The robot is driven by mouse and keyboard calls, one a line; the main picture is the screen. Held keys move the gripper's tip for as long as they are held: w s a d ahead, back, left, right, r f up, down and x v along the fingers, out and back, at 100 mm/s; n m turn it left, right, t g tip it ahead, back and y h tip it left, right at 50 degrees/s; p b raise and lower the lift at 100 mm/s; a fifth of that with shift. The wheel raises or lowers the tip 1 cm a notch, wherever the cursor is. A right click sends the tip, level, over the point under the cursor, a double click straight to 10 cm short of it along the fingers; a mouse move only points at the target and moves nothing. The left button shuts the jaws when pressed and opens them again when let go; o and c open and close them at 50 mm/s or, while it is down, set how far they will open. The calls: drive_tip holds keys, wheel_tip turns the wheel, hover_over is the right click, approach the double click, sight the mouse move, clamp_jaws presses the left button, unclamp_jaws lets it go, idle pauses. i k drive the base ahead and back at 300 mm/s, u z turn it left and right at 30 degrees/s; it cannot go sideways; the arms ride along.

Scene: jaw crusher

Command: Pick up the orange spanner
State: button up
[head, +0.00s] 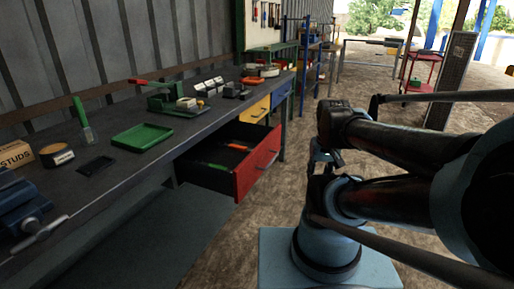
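A small orange strip (237,147) lies inside the open red-fronted drawer (258,164) below the bench. It may be the orange spanner, but it is too small to tell its shape. A green item (216,166) lies nearer in the same drawer. Another orange object (251,81) lies on the far part of the bench top; its shape is also unclear. My gripper (320,158) appears at the end of my dark arm, to the right of the drawer and apart from it. Its fingers are small and dark, so its opening cannot be told.
The long dark workbench (112,179) runs along the left wall. It holds a green tray (142,137), a green-handled brush (83,120), a studs box (15,157), a tin (57,155) and a blue vise (22,205). Yellow (257,109) and blue drawers are closed.

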sight(221, 143)
drive_tip(key=z, duration=0.05)
drive_tip(key=k, duration=1.1)
drive_tip(key=u, duration=0.5)
drive_tip(key=i, duration=1)
drive_tip(key=z, duration=0.05)
